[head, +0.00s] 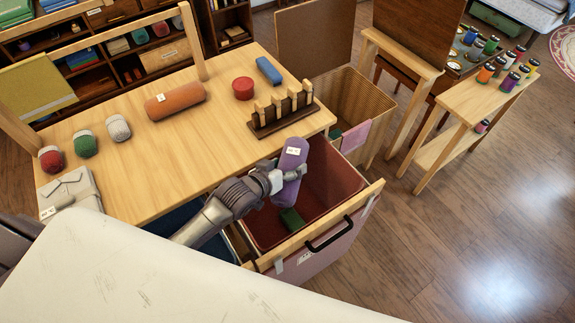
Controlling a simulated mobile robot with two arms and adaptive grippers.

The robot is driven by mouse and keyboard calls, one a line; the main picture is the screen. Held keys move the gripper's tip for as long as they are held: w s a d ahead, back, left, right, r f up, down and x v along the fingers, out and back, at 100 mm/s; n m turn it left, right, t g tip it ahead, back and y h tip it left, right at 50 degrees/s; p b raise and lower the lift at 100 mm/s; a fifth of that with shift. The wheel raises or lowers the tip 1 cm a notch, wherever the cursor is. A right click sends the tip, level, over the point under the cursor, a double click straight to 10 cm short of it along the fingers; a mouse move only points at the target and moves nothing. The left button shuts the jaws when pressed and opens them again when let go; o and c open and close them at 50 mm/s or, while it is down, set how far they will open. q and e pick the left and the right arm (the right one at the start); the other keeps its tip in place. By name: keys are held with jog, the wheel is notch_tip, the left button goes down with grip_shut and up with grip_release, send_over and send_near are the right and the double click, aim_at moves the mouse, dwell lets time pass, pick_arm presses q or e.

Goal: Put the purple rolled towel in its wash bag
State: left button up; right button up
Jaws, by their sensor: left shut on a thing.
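The purple rolled towel (292,158) has a small white label and stands nearly upright in my left gripper (286,178). My left gripper is shut around its lower middle. Gripper and towel are over an open pull-out bin (340,178) with a dark red lining, a pale pink outside and a black handle. A green item (291,220) lies inside this bin. I cannot tell whether this bin holds the towel's wash bag; no other bag is clearly marked as it. My right gripper is out of view.
The wooden table (190,130) holds an orange roll (175,101), a red round item (243,88), a blue block (268,70) and a pegged rack (283,110) close behind the towel. A wicker hamper (375,105) stands beyond the bin.

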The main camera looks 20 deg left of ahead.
pick_arm(q)
jog(key=shift+r, duration=0.1)
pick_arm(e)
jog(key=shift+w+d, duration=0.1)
pick_arm(q)
jog(key=o, duration=1)
jog(key=shift+o, duration=0.8)
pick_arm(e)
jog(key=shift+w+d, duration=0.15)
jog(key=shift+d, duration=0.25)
pick_arm(q)
jog(key=shift+s, duration=0.1)
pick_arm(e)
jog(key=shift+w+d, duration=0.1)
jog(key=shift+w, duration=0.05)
pick_arm(q)
jog(key=v, duration=1.2)
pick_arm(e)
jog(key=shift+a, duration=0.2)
